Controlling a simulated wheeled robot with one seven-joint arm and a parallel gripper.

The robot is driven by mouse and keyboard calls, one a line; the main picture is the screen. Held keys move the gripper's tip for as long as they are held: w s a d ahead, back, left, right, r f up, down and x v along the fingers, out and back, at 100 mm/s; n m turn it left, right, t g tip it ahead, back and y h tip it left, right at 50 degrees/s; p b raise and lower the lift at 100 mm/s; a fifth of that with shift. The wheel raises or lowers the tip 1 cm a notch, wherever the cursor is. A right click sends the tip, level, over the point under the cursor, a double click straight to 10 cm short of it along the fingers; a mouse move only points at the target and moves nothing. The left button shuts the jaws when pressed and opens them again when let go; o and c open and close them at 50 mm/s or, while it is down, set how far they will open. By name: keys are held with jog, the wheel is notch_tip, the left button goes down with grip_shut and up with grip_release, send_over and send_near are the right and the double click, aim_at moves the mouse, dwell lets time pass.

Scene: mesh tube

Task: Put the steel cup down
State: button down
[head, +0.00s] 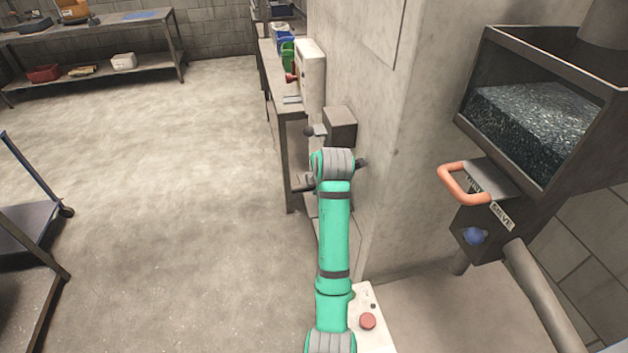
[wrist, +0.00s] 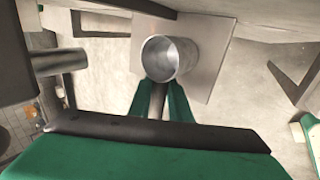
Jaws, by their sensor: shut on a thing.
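The steel cup (wrist: 168,62) is in the upper middle of the wrist view, with its open mouth toward the camera. The green fingers of my gripper (wrist: 164,92) reach its near side and are shut on it. A grey bar shows between the fingers. A flat grey square plate (wrist: 216,62) lies beyond the cup; I cannot tell whether the cup touches it or is above it. In the head view I cannot make out the cup or my fingers, as my green arm is in front.
In the head view a grey box (head: 340,126) is on the wall just beyond my arm's end. A bench (head: 262,70) with containers stands behind it. A dark hopper (head: 545,120) with an orange handle (head: 455,182) is at the right. The floor at left is open, with a cart (head: 30,225) at the edge.

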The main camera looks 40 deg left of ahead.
jog(key=shift+w+a, duration=0.3)
jog(key=shift+a, duration=0.2)
jog(key=shift+w+a+f, duration=0.2)
jog(key=shift+w+a, duration=0.35)
jog(key=shift+a, duration=0.05)
jog(key=shift+w+a+f, duration=0.15)
jog(key=shift+w+a, duration=0.35)
jog(key=shift+a, duration=0.05)
jog(key=shift+d+f, duration=0.1)
jog(key=shift+f, duration=0.3)
jog(key=c, duration=1.6)
grip_release()
jog(key=shift+f, duration=0.1)
jog(key=shift+c, duration=0.2)
jog(key=shift+s+d+r, duration=0.1)
jog(key=shift+s+r, duration=0.05)
jog(key=shift+r, duration=0.25)
jog(key=v, duration=1.1)
